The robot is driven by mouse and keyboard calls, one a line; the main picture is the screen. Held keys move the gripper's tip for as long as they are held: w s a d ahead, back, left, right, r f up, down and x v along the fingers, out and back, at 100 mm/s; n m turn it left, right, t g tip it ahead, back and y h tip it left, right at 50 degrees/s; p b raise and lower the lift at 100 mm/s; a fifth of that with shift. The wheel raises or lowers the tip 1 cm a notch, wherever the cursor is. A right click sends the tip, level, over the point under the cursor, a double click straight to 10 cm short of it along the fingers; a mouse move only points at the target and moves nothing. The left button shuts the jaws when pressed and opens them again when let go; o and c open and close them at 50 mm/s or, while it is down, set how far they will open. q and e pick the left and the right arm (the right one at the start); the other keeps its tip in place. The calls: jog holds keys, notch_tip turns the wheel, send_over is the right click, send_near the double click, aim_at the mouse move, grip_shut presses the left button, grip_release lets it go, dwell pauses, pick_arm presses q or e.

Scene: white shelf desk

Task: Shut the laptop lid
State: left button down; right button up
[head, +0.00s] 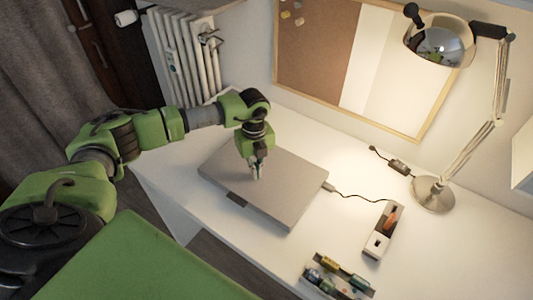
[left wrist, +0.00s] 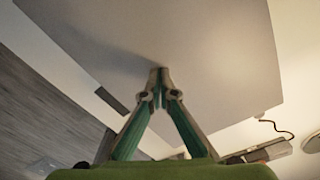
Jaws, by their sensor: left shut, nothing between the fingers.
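The laptop (head: 290,190) lies on the white desk with its grey lid down flat, or nearly so; I cannot tell if a small gap is left. Its lid also fills much of the left wrist view (left wrist: 200,60). My left gripper (head: 256,176) points down over the lid, left of its middle, with its fingertips at or just above the surface. In the left wrist view the fingertips (left wrist: 158,75) are together with nothing between them, and a soft shadow lies beside them on the lid. My right gripper is not in view.
Bare desk (head: 480,245) lies at the far right.

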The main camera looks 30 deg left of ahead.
pick_arm(q)
jog(key=shift+r+p, duration=2.35)
jog(key=shift+r, duration=1.05)
notch_tip(320, 180, up, 8)
